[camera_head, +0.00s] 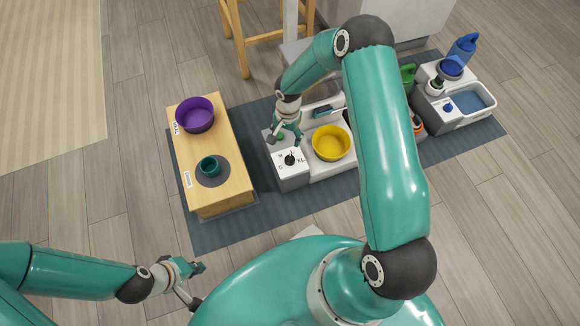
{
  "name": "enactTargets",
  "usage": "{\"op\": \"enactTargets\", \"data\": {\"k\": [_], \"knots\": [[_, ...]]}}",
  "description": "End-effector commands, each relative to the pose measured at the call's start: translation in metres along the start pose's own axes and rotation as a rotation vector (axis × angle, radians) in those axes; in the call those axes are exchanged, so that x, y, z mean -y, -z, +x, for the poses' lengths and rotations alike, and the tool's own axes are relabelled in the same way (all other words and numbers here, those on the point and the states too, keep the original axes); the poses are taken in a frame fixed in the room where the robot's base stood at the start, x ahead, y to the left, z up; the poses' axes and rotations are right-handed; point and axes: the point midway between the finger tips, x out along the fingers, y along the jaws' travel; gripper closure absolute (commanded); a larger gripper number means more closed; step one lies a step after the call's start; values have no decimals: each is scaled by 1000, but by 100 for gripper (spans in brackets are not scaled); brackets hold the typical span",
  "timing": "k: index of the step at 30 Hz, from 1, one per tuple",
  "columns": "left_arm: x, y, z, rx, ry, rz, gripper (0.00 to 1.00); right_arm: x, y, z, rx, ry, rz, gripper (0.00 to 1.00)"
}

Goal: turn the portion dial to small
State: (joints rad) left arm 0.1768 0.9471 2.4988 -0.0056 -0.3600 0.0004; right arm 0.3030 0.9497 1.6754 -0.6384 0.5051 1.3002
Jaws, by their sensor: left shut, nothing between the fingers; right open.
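The portion dial (290,159) is a black knob on top of a white box (292,177). Letters are printed around it, with S at its lower left and XL at its right. It is too small to tell which letter its pointer faces. My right gripper (284,138) is open just behind the dial, over the far part of the white box. I cannot tell whether it touches anything. My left gripper (197,268) is shut and empty at the lower left, well away from the box.
A yellow bowl (332,143) sits right of the dial. A wooden stand (226,152) to the left holds a purple bowl (195,114) and a teal cup (211,167). A blue bottle (462,50) and a blue tray (472,101) are at the far right. The grey mat (240,237) is clear in front.

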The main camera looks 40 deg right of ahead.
Motion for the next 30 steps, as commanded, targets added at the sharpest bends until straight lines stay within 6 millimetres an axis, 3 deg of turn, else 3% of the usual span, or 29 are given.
{"op": "enactTargets", "data": {"k": [1, 3, 11, 24, 30], "knots": [[4, 0, 11, -1, 0, 0, 100, -1, 9, 10, -16, -8, 26, 34], [5, 0, 14, -1, 0, 0, 100, -2, 17, 11, -29, -18, 51, 34], [7, 0, 20, -1, 0, 0, 100, -4, 21, 33, -35, -26, 67, 34], [17, 0, 47, -1, 0, 0, 100, -6, 23, 127, -34, -25, 65, 34], [20, 0, 57, 0, 0, 0, 100, -7, 24, 160, -34, -24, 66, 34]]}}
